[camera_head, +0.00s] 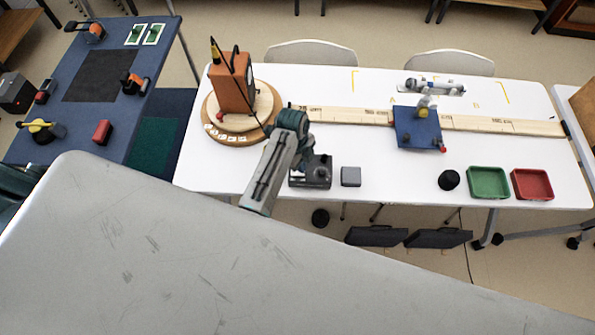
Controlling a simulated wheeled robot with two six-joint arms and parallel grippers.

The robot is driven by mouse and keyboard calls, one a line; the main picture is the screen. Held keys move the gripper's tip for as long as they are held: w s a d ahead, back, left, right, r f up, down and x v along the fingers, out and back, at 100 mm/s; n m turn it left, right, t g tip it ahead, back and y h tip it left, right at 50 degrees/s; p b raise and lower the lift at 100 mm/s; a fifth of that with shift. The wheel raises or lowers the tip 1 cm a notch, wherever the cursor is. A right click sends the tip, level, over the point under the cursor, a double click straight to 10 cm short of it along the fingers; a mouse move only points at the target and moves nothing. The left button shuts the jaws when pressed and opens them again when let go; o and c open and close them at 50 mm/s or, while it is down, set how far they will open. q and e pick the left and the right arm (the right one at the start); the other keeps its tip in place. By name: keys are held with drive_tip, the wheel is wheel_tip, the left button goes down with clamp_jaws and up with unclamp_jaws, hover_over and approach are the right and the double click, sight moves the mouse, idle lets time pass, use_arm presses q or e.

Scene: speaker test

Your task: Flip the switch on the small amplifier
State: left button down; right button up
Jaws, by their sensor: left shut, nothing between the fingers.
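A small dark box that looks like the amplifier (318,181) sits near the front edge of the white table. A pale round part and small details show on its top; I cannot make out the switch or its position. My left arm reaches over the table's front edge, just left of the box. My left gripper (304,157) is shut and empty, at the box's back left side in this view. It hides part of the box, and I cannot tell whether it touches it. My right gripper is not in view.
An orange speaker (233,82) stands on a round wooden turntable (213,118) behind left. A small grey box (350,176) is right of the amplifier. A long wooden rail (345,115) with a blue carriage (408,133) runs behind. Green (488,195) and red (532,197) trays stand front right.

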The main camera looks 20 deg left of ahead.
use_arm(q)
drive_tip(key=shift+f+b, duration=0.35)
drive_tip(key=shift+f, duration=0.5)
idle(0.5)
drive_tip(key=shift+r+p, duration=1)
drive_tip(key=shift+r, duration=2.5)
